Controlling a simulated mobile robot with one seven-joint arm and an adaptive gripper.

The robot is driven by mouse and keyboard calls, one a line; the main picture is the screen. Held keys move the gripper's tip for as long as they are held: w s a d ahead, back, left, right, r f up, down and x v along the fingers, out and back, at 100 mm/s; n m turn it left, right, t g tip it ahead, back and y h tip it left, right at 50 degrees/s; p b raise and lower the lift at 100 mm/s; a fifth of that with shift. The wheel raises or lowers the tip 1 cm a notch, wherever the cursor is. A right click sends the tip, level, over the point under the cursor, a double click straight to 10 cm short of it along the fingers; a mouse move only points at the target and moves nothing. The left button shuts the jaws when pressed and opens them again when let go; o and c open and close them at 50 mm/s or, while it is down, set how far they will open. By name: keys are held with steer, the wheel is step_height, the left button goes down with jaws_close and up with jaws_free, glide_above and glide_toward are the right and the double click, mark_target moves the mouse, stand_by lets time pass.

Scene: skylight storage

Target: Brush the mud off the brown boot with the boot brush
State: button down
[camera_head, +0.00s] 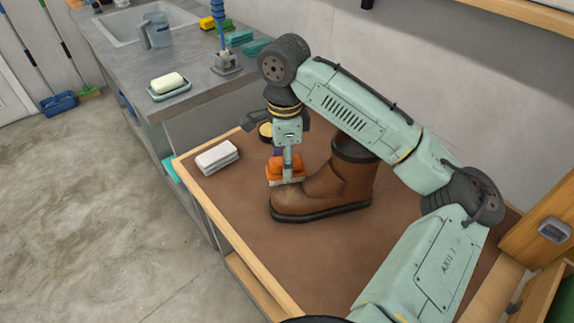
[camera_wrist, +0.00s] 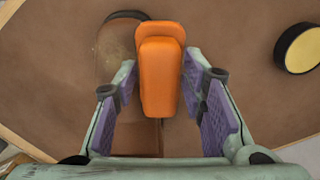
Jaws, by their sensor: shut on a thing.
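The brown boot (camera_head: 345,182) stands upright on the brown-topped bench, its toe to the left and its shaft to the right. Its toe looks paler and dusty; how much mud is there I cannot tell. My gripper (camera_head: 288,155) is shut on the boot brush (camera_head: 280,167), which has an orange back and pale bristles. The brush is at the toe of the boot; whether the bristles touch it I cannot tell. In the wrist view the orange brush (camera_wrist: 160,75) sits between the purple finger pads, and part of the boot (camera_wrist: 115,58) shows beneath and left of it.
A round tin with a yellow top (camera_head: 265,130) stands behind my gripper. A folded white cloth (camera_head: 217,156) lies at the bench's left. A grey counter (camera_head: 125,60) with a sink, soap dish (camera_head: 170,90) and sponges is behind. The bench front is clear.

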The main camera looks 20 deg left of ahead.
stand_by(0.3)
steer(key=shift+s+d, duration=0.35)
steer(key=shift+s, duration=0.3)
steer(key=shift+s+d, duration=0.35)
steer(key=shift+s, duration=0.25)
steer(key=shift+s+d, duration=0.35)
steer(key=shift+s, duration=0.3)
steer(key=shift+s, duration=0.1)
steer(key=shift+s+d, duration=0.55)
steer(key=shift+s, duration=0.4)
steer(key=shift+s+d, duration=0.5)
steer(key=shift+s, duration=0.4)
steer(key=shift+w+a, duration=0.35)
steer(key=shift+w, duration=0.3)
steer(key=shift+w+a, duration=0.4)
steer(key=shift+w, duration=0.3)
steer(key=shift+w+a, duration=0.35)
steer(key=shift+w, duration=0.3)
steer(key=shift+w+a, duration=0.35)
steer(key=shift+w, duration=0.3)
steer(key=shift+w+a, duration=0.35)
steer(key=shift+w, duration=0.25)
steer(key=shift+w+a, duration=0.35)
steer(key=shift+w, duration=0.3)
